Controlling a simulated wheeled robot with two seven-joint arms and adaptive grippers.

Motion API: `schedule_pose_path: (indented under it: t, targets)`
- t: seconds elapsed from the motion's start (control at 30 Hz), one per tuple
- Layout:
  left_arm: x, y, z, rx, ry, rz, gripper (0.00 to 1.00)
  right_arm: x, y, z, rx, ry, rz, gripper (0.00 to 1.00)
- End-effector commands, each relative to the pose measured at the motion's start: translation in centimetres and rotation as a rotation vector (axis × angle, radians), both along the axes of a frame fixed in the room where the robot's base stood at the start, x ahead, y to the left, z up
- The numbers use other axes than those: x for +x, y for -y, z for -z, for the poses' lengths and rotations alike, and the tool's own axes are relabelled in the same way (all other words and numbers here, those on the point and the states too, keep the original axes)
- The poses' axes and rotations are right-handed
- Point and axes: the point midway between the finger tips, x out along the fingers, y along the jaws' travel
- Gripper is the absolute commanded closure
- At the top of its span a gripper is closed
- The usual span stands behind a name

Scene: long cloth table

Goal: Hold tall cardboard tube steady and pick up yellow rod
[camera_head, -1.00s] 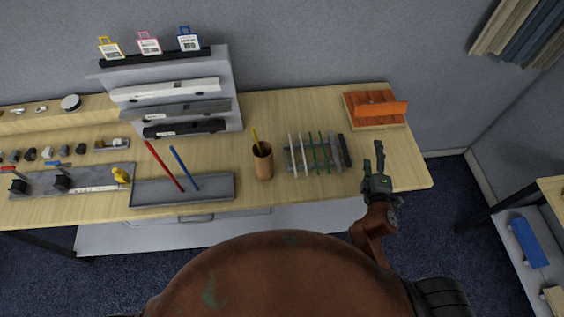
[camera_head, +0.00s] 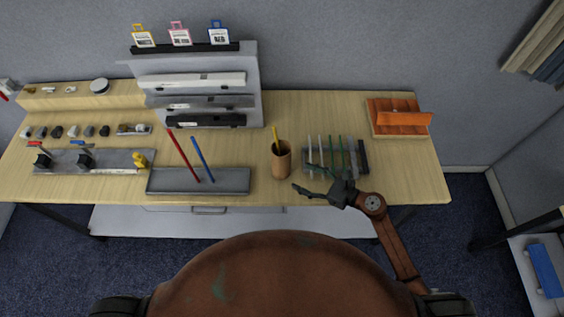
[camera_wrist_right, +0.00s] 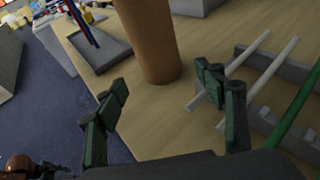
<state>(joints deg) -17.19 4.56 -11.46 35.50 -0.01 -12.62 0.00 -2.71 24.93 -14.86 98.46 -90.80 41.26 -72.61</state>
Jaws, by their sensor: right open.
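The tall cardboard tube (camera_head: 281,162) stands upright on the table, a brown open-topped cylinder. The yellow rod (camera_head: 275,137) stands in it, its upper end sticking out above the rim. In the right wrist view the tube (camera_wrist_right: 149,40) stands ahead of the fingers, its top cut off, and the rod is out of view. My right gripper (camera_head: 302,179) is open and empty, just to the right and front of the tube, its fingers pointing left. In the wrist view its fingers (camera_wrist_right: 162,98) are spread, with the tube beyond the gap. My left gripper is not in view.
A rack with several rods (camera_head: 335,155) is right of the tube, close to my right gripper. A grey tray (camera_head: 215,184) with a red and a blue rod is to the left. An orange holder (camera_head: 398,117) stands at the back right. The table's front edge is near.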

Motion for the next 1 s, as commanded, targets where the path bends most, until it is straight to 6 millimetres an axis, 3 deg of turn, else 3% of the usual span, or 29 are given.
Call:
schedule_pose_path:
  t: [0.7, 1.0]
  targets:
    - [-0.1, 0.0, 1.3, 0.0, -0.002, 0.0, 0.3, 4.4, -6.6, 2.8, -0.008, 0.0, -0.009, 0.36]
    - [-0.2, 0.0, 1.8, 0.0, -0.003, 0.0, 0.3, 5.2, -7.9, 3.1, -0.006, 0.0, -0.007, 0.36]
